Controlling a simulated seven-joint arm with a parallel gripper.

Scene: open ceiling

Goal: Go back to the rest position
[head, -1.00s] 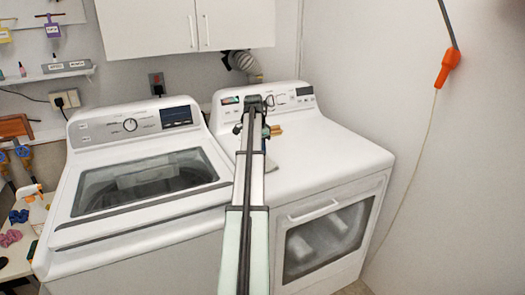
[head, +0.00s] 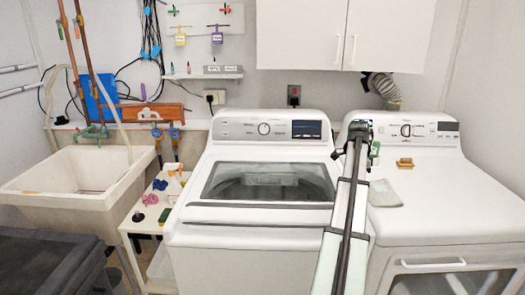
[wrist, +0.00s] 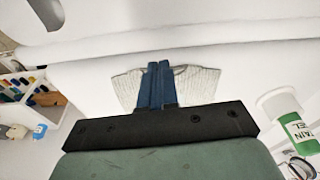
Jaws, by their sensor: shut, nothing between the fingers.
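My gripper (head: 357,130) is at the far end of my arm, over the left part of the dryer (head: 460,195) near its control panel. In the wrist view my gripper's two blue fingers (wrist: 160,66) are pressed together with nothing between them. A pale grey ribbed cloth (wrist: 205,80) shows behind the fingers there; the gap between them cannot be told. The cloth also lies on the dryer top in the head view (head: 385,194). My arm reaches forward in front of the right edge of the washing machine (head: 262,215).
A white and green bottle (wrist: 290,125) stands close right of my gripper in the wrist view. A sink (head: 75,185) and a small white table (head: 150,215) stand left. Cabinets (head: 305,35) hang above.

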